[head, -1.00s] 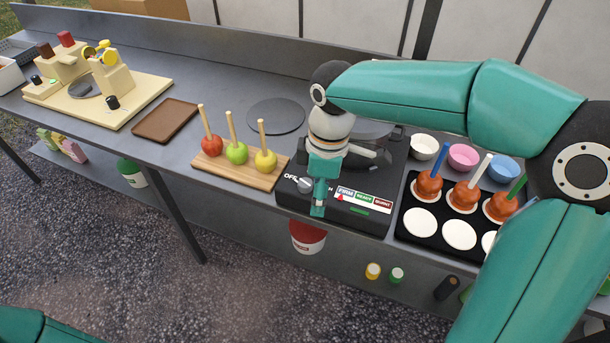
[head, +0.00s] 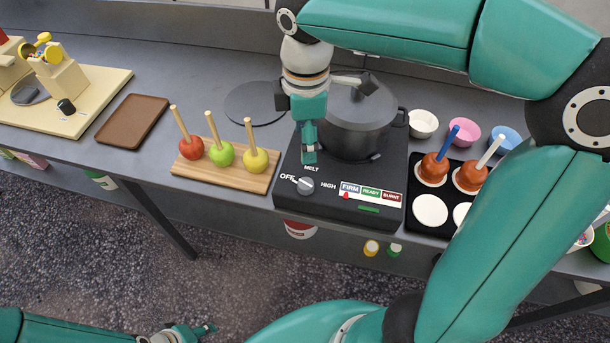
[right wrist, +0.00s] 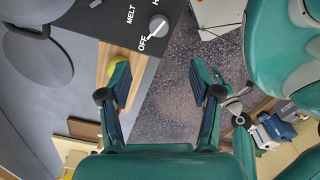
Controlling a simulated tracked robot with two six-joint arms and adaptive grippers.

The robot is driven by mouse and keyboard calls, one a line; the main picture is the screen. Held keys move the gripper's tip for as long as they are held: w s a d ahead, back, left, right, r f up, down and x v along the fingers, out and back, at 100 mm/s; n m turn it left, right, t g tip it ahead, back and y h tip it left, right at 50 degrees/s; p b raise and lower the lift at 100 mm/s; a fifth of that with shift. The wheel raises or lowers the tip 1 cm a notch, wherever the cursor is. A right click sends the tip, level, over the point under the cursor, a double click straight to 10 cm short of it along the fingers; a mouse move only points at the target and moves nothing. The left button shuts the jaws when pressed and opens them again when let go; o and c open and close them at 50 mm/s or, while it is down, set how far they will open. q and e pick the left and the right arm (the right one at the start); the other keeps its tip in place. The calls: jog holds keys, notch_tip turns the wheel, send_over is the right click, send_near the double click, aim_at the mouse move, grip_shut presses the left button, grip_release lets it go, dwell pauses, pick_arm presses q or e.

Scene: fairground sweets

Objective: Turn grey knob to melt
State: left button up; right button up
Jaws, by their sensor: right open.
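The grey knob (head: 306,186) is on the front of the black cooker (head: 330,207), between the OFF, MELT and HIGH labels. Its white pointer is towards OFF; the right wrist view shows the knob (right wrist: 158,27) with the same setting. My right gripper (head: 309,155) is above the cooker, just behind the knob in the head view and apart from it. In the right wrist view its jaws (right wrist: 160,80) are open and empty. My left gripper (head: 205,329) shows small at the bottom edge, far from the cooker; its jaw state is unclear.
A dark pot (head: 358,125) stands on the cooker, close beside my right gripper. A wooden board (head: 225,177) with three apples on sticks is to the left. A black tray (head: 413,205) with coated apples is to the right. A brown tray (head: 132,120) lies further left.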

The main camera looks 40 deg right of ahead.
aim_at(306, 183)
notch_tip(306, 183, down, 14)
jog(key=shift+w, duration=0.1)
dwell(0.4)
jog(key=c, duration=1.1)
